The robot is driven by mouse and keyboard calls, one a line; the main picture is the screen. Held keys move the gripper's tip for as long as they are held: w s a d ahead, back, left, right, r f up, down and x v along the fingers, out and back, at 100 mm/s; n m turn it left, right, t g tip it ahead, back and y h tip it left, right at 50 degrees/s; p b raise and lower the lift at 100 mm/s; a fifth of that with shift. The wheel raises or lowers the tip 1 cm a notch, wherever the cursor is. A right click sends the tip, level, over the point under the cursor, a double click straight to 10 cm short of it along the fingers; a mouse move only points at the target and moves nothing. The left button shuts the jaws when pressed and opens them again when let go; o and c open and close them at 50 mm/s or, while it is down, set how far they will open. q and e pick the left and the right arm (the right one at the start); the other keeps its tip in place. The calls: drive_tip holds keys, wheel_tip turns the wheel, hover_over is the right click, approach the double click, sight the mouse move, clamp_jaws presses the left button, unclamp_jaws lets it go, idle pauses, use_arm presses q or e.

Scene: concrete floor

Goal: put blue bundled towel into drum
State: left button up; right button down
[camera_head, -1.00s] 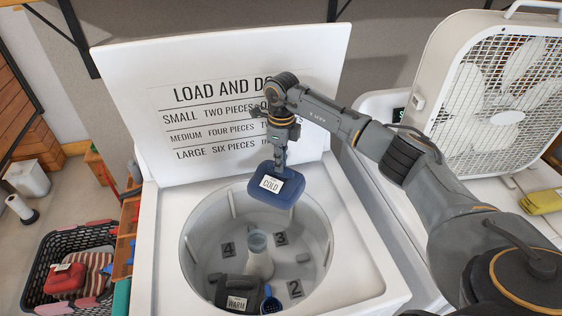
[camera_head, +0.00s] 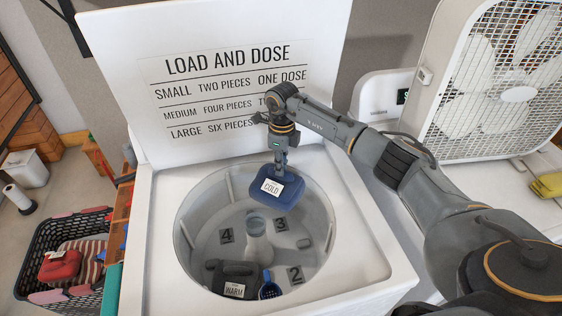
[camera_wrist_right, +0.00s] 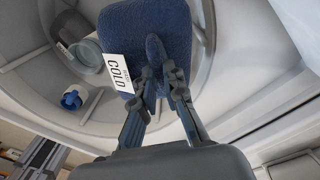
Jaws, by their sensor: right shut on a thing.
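The blue bundled towel (camera_head: 284,198) has a white tag reading COLD and hangs from my right gripper (camera_head: 280,163), which is shut on it. It is over the back right part of the open drum (camera_head: 192,245), above the drum floor. In the right wrist view the towel (camera_wrist_right: 150,30) is between the fingers of my right gripper (camera_wrist_right: 158,70), with the drum interior (camera_wrist_right: 30,85) behind it. Inside the drum lie a dark bundle (camera_head: 232,272) tagged WARM and a blue scoop (camera_head: 269,288).
The washer's raised lid (camera_head: 130,60) stands behind the drum. A box fan (camera_head: 500,80) stands on the white surface at right. A basket (camera_head: 40,275) with red and striped cloth is on the floor at left. Drum floor marks 2, 3 and 4 are uncovered.

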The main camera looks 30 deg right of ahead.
wheel_tip(320, 180, down, 19)
drive_tip(key=b, duration=1.3)
drive_tip(key=shift+b, duration=0.35)
drive_tip(key=c, duration=1.3)
unclamp_jaws()
drive_tip(key=shift+c, duration=0.2)
drive_tip(key=shift+r, duration=0.1)
wheel_tip(320, 180, up, 12)
drive_tip(key=p, duration=0.8)
drive_tip(key=shift+f, duration=0.25)
wheel_tip(320, 180, up, 14)
drive_tip(key=p, duration=0.8)
drive_tip(key=shift+r+p, duration=0.25)
drive_tip(key=shift+p, duration=0.1)
drive_tip(key=shift+f, duration=0.1)
